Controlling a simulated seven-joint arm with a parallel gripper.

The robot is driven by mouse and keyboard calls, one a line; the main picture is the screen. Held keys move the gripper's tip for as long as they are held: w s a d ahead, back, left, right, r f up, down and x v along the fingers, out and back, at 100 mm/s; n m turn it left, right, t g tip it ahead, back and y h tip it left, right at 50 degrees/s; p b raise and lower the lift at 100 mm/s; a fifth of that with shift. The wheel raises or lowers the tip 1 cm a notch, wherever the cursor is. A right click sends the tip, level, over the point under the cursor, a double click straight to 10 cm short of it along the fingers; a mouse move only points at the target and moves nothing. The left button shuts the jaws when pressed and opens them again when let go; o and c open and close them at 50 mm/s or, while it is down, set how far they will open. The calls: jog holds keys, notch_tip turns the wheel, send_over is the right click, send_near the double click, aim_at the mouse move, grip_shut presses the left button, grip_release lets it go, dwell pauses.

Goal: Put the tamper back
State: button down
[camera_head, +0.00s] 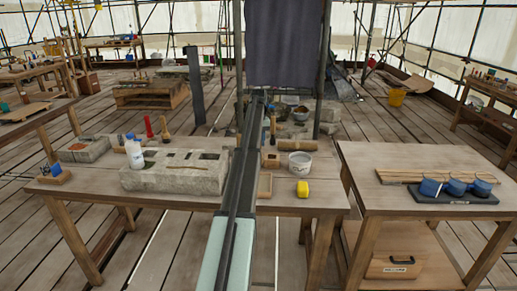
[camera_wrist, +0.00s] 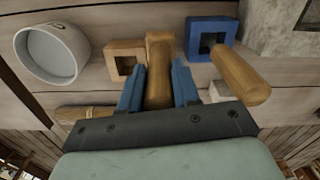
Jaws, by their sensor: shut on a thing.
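In the wrist view my gripper (camera_wrist: 157,78) is shut on a wooden piece, apparently the tamper (camera_wrist: 160,55), between its blue fingers. Its lower end is hidden, so I cannot tell whether it touches the table. A square wooden holder (camera_wrist: 113,66) with a square opening is just left of it. A blue square holder (camera_wrist: 228,27) is to the right, with a thick wooden cylinder (camera_wrist: 243,74) in front of it. In the head view the wooden holder (camera_head: 270,161) stands right of my arm; my gripper is hidden there.
A white bucket (camera_head: 299,165) stands right of the wooden holder, with a yellow object (camera_head: 303,188) in front. A grey stone block (camera_head: 150,178) and a white bottle (camera_head: 134,153) are to the left. Blue cups (camera_head: 455,187) stand on the right table.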

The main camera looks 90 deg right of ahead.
jog(key=shift+f, duration=1.8)
jog(key=c, duration=0.8)
grip_release()
notch_tip(320, 180, up, 12)
jog(key=shift+r, duration=0.1)
jog(key=shift+w, duration=0.1)
